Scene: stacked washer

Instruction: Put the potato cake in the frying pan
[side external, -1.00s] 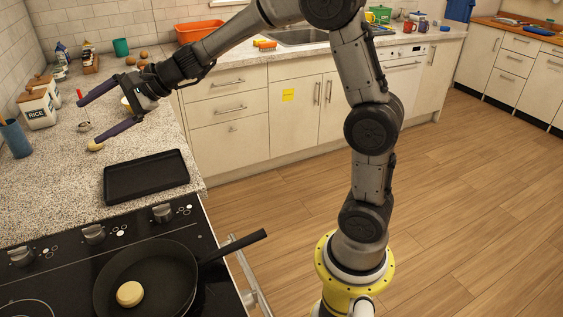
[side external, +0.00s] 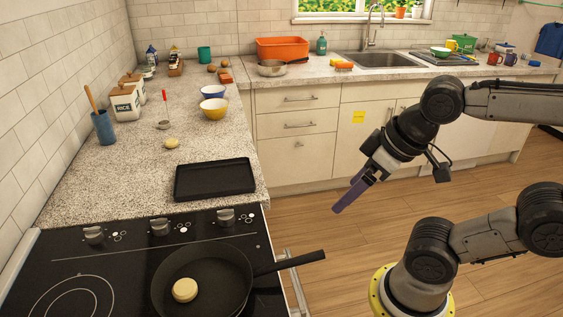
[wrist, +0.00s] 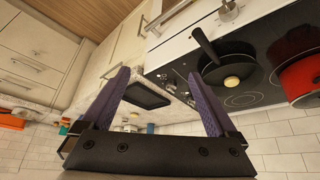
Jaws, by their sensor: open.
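A round pale-yellow cake, which looks like the potato cake (side external: 185,290), lies flat in the black frying pan (side external: 232,272) on the stove. Both also show in the wrist view, the cake (wrist: 231,83) inside the pan (wrist: 222,52). My gripper (side external: 338,208) is out over the floor, to the right of the counter and well apart from the pan. In the wrist view my gripper (wrist: 160,82) has its two purple fingers wide apart with nothing between them.
A black tray (side external: 215,181) lies on the counter behind the stove. A small pale round item (side external: 171,142), a ladle (side external: 164,123) and bowls (side external: 213,107) stand farther back. The pan's handle (side external: 300,261) reaches past the stove's right edge. A red pot (wrist: 299,82) is on the stove.

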